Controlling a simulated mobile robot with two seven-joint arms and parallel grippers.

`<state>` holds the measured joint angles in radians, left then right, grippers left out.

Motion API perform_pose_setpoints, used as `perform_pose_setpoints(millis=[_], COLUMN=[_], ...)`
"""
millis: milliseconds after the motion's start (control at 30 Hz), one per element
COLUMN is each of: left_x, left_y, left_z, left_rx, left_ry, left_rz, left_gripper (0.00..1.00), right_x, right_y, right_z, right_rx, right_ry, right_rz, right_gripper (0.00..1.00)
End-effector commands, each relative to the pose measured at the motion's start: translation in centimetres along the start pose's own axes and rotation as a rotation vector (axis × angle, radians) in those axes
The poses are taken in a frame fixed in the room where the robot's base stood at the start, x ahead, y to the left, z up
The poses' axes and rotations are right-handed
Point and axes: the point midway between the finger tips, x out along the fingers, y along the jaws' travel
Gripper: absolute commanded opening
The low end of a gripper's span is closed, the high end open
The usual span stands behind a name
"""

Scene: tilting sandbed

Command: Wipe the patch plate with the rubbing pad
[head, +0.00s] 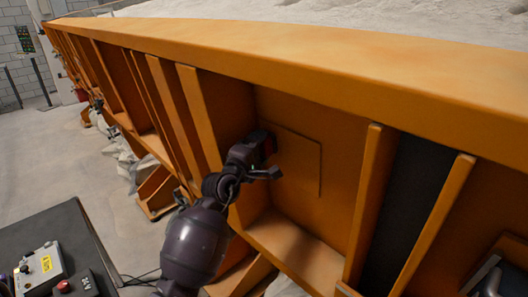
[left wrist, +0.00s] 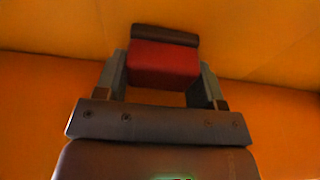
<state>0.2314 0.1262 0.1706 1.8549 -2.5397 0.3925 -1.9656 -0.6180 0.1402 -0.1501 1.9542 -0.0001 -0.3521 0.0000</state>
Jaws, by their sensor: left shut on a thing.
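The patch plate (head: 301,163) is a thin orange raised rectangle on the back wall of a bay in the orange sandbed side. My left gripper (head: 267,148) is at the plate's upper left edge. In the left wrist view the left gripper (left wrist: 163,85) is shut on the rubbing pad (left wrist: 163,62), a red block with a dark strip along its far side. The pad's dark strip faces the orange surface; whether it touches cannot be told. In the head view the pad is mostly hidden by the gripper. My right gripper is not clearly seen.
Upright orange ribs (head: 361,205) bound the bay, with a ledge (head: 295,247) below and the thick top rail (head: 300,62) above. A dark table with a control box (head: 40,270) stands at lower left. Grey floor is open at left.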

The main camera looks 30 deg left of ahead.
Motion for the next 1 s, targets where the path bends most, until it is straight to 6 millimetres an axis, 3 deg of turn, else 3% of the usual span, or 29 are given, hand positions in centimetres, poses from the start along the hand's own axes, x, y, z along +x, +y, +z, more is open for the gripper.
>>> perform_pose_setpoints(millis=[433,1000], left_x=[-0.2,-4.7], left_y=[0.1,0.0], left_z=[-0.2,-1.3], left_rx=[0.0,-0.001], left_ry=[-0.001,0.0], left_rz=[0.003,0.0], left_gripper=[0.44,0.44], right_x=[0.0,-0.1], right_y=[0.0,0.0], right_z=[0.0,-0.2], right_rx=[0.0,0.0], right_ry=[0.0,0.0], right_rz=[0.0,0.0], right_gripper=[0.43,0.43])
